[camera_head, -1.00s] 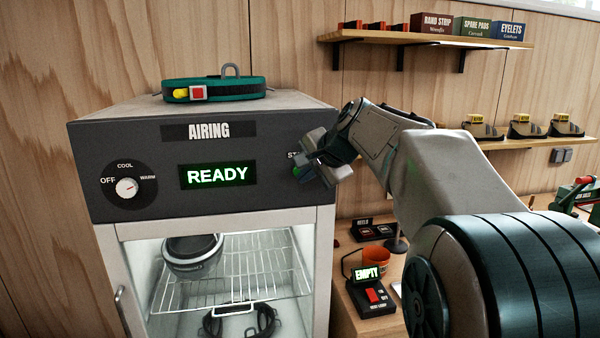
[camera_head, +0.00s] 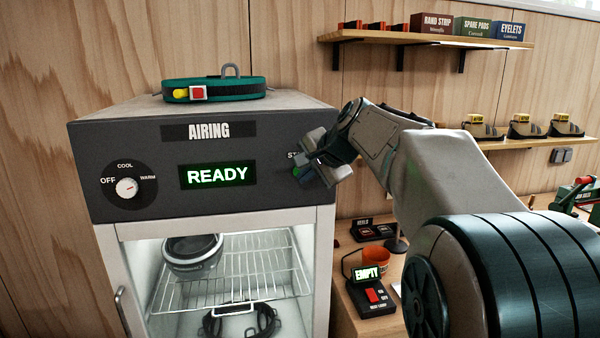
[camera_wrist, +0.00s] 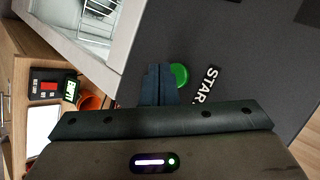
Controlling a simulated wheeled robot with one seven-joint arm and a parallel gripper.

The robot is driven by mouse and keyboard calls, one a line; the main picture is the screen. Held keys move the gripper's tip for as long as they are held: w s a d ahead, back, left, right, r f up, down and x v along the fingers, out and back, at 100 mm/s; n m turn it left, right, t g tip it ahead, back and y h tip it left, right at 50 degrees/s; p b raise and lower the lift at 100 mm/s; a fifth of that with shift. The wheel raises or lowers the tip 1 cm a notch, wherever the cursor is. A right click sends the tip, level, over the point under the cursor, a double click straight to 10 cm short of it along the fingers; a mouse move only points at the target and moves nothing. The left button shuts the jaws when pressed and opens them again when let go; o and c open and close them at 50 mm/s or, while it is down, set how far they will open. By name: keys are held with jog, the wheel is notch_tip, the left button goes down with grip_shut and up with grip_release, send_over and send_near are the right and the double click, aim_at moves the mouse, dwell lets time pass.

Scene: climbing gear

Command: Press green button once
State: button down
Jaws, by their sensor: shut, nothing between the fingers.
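The green button (camera_wrist: 181,74) is on the dark front panel of the airing cabinet (camera_head: 90,150), beside the "START" label (camera_wrist: 207,85) in the wrist view. In the head view only a bit of green (camera_head: 297,172) shows by my gripper (camera_head: 308,172). My gripper is shut and empty, and its fingertips (camera_wrist: 159,82) are right next to the button. They partly cover it in the wrist view. I cannot tell whether they touch it. The cabinet's display (camera_head: 217,175) reads "READY".
The panel has a white knob (camera_head: 126,188) at the left. A teal belt (camera_head: 214,88) lies on top of the cabinet. A low wooden table with an orange cup (camera_head: 376,258) and a lamp switch box (camera_head: 370,296) stands to the right. Shelves (camera_head: 430,40) hang behind my arm.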

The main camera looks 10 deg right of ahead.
jog(key=shift+w, duration=0.15)
jog(key=shift+w, duration=0.3)
jog(key=shift+w+p, duration=0.35)
jog(key=shift+w, duration=0.05)
dwell(0.5)
jog(key=shift+s, duration=0.15)
jog(key=shift+s+b, duration=0.4)
jog(key=shift+s, duration=0.3)
jog(key=s+b, duration=0.2)
jog(key=s, duration=0.3)
dwell(0.4)
dwell(0.5)
